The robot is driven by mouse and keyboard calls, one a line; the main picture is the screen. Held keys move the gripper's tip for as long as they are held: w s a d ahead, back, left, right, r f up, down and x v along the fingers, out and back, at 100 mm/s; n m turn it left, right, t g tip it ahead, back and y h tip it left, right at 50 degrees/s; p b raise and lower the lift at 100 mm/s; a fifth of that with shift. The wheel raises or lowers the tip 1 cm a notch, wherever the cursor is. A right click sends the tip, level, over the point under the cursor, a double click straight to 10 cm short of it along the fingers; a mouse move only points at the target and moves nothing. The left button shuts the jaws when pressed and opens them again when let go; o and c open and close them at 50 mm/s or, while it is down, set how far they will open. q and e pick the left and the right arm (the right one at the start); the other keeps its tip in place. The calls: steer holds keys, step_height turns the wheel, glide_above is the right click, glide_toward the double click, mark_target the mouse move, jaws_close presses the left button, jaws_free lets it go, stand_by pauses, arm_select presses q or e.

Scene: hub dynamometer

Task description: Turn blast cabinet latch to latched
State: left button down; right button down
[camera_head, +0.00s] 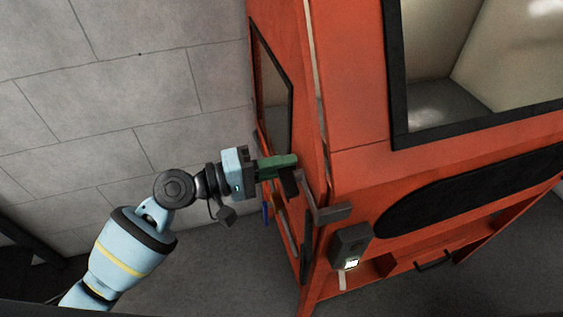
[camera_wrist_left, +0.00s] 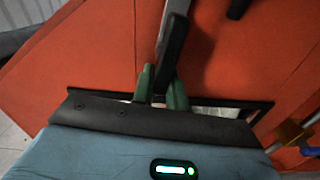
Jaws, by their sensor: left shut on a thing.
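The orange blast cabinet (camera_head: 350,100) fills the right of the head view. Its latch (camera_head: 310,195) is a grey bar with dark ends at the corner beside the windowed side door (camera_head: 299,80). My left gripper (camera_head: 283,166) reaches in from the left, with its green fingers at the latch's dark handle. In the left wrist view, the green fingers (camera_wrist_left: 163,88) are shut on the dark latch handle (camera_wrist_left: 173,45), which points away from the gripper. The fingers partly hide the handle. My right gripper is not in view.
A dark control box (camera_head: 349,245) with a lit display sits below the latch. A large dark-framed window (camera_head: 398,75) and a black oval panel (camera_head: 465,190) are on the cabinet front. A grey block wall (camera_head: 130,85) stands behind my arm.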

arm_select(q)
steer(key=shift+f+n, duration=0.15)
steer(key=shift+n, duration=0.65)
steer(key=c, duration=1.4)
jaws_free()
steer(key=shift+f, duration=0.1)
